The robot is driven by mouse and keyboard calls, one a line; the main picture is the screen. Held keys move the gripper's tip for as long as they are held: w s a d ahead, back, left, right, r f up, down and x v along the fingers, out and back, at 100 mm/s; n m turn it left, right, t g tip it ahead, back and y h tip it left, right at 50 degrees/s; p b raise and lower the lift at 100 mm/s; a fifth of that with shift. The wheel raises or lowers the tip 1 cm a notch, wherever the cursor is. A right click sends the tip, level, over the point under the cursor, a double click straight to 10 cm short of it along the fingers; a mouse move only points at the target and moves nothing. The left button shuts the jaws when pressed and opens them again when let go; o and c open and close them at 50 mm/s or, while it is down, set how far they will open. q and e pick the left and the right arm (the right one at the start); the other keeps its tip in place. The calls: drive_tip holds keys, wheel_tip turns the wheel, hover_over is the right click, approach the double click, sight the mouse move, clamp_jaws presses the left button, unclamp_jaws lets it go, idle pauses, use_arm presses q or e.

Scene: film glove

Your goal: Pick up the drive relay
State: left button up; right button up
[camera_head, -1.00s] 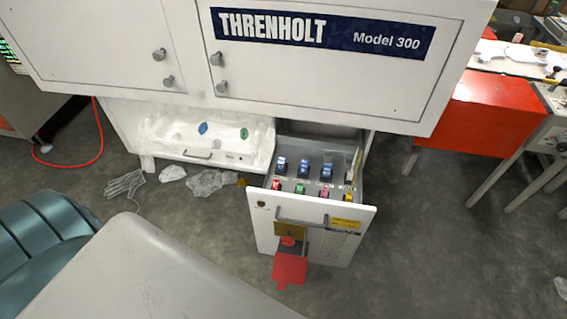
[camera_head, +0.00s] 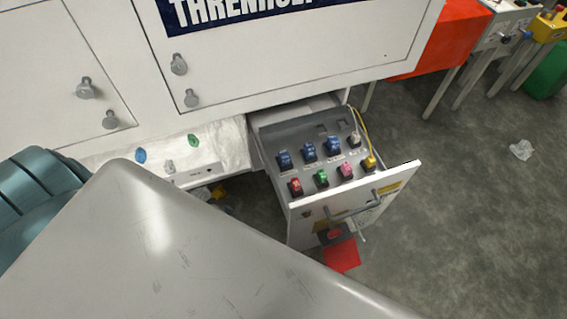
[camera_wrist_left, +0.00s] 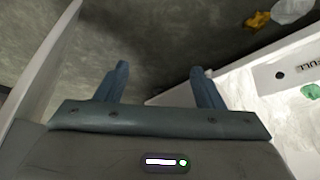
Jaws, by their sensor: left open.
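Several small coloured modules stand in the open drawer (camera_head: 281,127) in the head view. Three blue modules (camera_head: 309,151) and a pale one form the back row. A red module (camera_head: 296,186), a green one (camera_head: 321,178), a pink one (camera_head: 346,170) and a yellow one (camera_head: 369,161) form the front row. The labels are too small to read, so I cannot tell which is the drive relay. My left gripper (camera_wrist_left: 160,76) is open and empty in its wrist view, over the floor beside the white tray. My right gripper is not in view.
The white cabinet (camera_head: 250,65) overhangs the back of the drawer. The drawer front (camera_head: 395,187) has a handle (camera_head: 355,205), with a red flap (camera_head: 342,256) below. A white tray (camera_head: 215,160) holding blue and green pieces is left of the drawer. The floor to the right is mostly clear.

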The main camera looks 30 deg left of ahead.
use_arm(q)
drive_tip(key=w+a+r+m+t+h+b, duration=0.1)
drive_tip(key=w+r, duration=0.1)
drive_tip(key=w, duration=0.4)
drive_tip(key=m+t+h+b, duration=0.4)
drive_tip(key=m+h+b, duration=0.2)
drive_tip(key=b, duration=0.1)
approach(283, 155)
drive_tip(key=w+f, duration=0.2)
drive_tip(key=w+d, duration=0.1)
drive_tip(key=w+d+f+p, duration=0.1)
drive_tip(key=d, duration=0.1)
drive_tip(key=shift+w+d, duration=0.15)
drive_tip(key=shift+w, duration=0.2)
drive_tip(key=shift+p+x, duration=0.3)
drive_tip(key=shift+x, duration=2.75)
drive_tip(key=shift+s+d+r, duration=0.1)
drive_tip(key=shift+s+d, duration=0.05)
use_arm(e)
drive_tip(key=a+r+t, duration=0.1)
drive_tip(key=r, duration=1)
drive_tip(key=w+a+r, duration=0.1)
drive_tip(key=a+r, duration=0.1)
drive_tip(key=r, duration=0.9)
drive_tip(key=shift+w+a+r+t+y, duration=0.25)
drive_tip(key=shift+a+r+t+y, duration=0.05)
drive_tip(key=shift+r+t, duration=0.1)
use_arm(q)
drive_tip(key=shift+c, duration=0.4)
drive_tip(key=c, duration=1)
